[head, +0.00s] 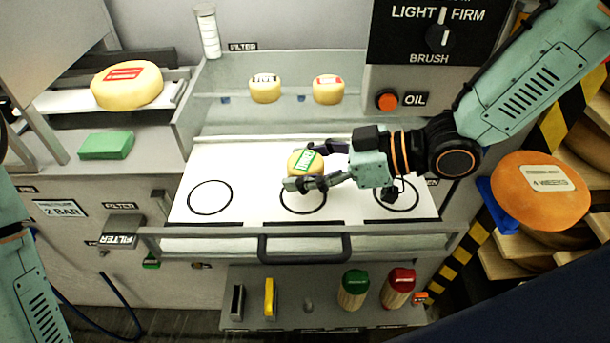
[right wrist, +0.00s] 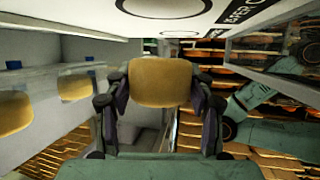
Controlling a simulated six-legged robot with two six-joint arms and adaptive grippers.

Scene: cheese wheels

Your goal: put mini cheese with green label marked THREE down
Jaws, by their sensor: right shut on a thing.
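The mini cheese with a green label (head: 297,166) is yellow and sits between the fingers of my right gripper (head: 303,168). It is over the middle black circle (head: 303,206) of the white tray (head: 240,165), toward that circle's back edge. The label's writing is too small to read surely. In the right wrist view, the cheese (right wrist: 160,83) is between both fingers (right wrist: 160,100), close to the white surface. I cannot tell whether it touches the tray. My left gripper is out of view; only part of my left arm shows at the left edge.
Two mini cheeses, one dark-labelled (head: 264,92) and one red-labelled (head: 328,93), stand on the back ledge. The left circle (head: 210,197) is empty. The tray has a dark front handle (head: 305,247). A large cheese (head: 127,88) lies left; an orange wheel (head: 540,205) stands right.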

